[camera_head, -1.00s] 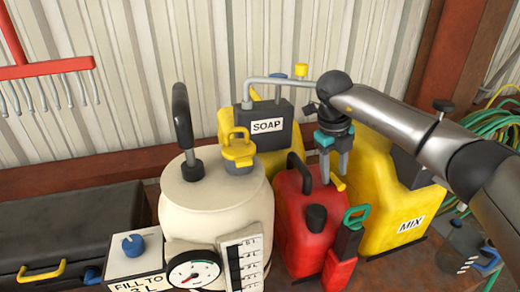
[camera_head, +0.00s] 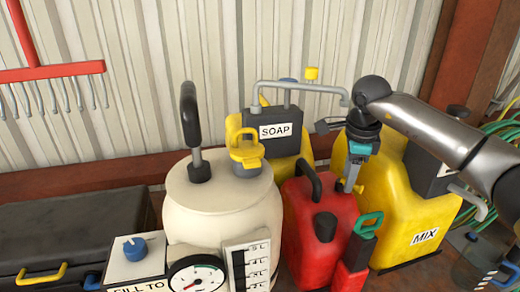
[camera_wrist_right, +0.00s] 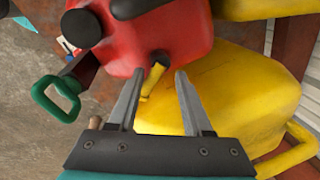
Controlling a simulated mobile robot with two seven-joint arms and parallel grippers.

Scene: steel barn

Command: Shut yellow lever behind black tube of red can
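The yellow lever (camera_head: 357,188) shows behind the tube, partly hidden by my right gripper (camera_head: 350,183). In the right wrist view the lever (camera_wrist_right: 154,78) sticks out from the red can (camera_wrist_right: 180,30). My right gripper (camera_wrist_right: 160,74) is open there, with one fingertip on each side of the lever and gaps visible. I cannot tell whether the fingers reach down to its height. My left gripper is not in view.
A yellow MIX jug (camera_head: 397,210) stands right of the can, a yellow SOAP jug (camera_head: 285,152) behind it. A cream tank (camera_head: 215,215) is close on the left. A green-handled tool (camera_head: 368,226) is at the can's front right.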

